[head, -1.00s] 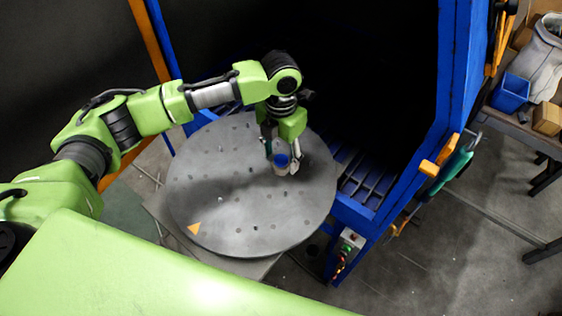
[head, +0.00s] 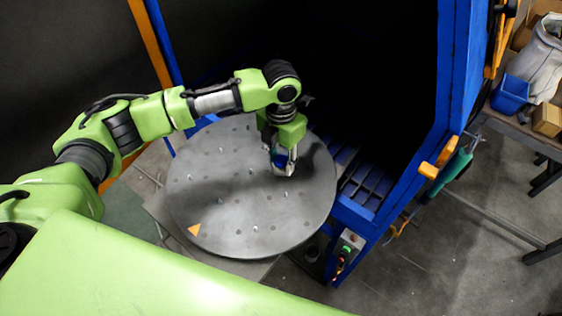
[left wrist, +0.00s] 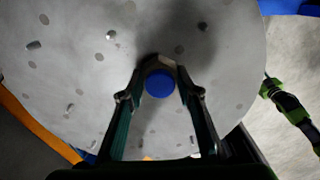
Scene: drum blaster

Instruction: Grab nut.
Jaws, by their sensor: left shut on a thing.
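The nut (head: 280,161) has a blue round top and stands on the grey round turntable (head: 205,190), right of its middle. In the left wrist view the nut (left wrist: 159,84) shows its blue top and a pale, angular side behind it. My left gripper (head: 285,168) is over it, pointing down, and partly hides it. In the left wrist view the left gripper (left wrist: 160,82) has one finger pressed on each side of the nut; it is shut on it. My right gripper does not show in the head view. A green and black arm part at the right of the left wrist view is too small to read.
The turntable has holes and several short pegs, and an orange triangle (head: 194,229). Behind it the blue-framed cabinet (head: 447,75) is open and dark. A blue bin (head: 510,93) is on a bench at far right.

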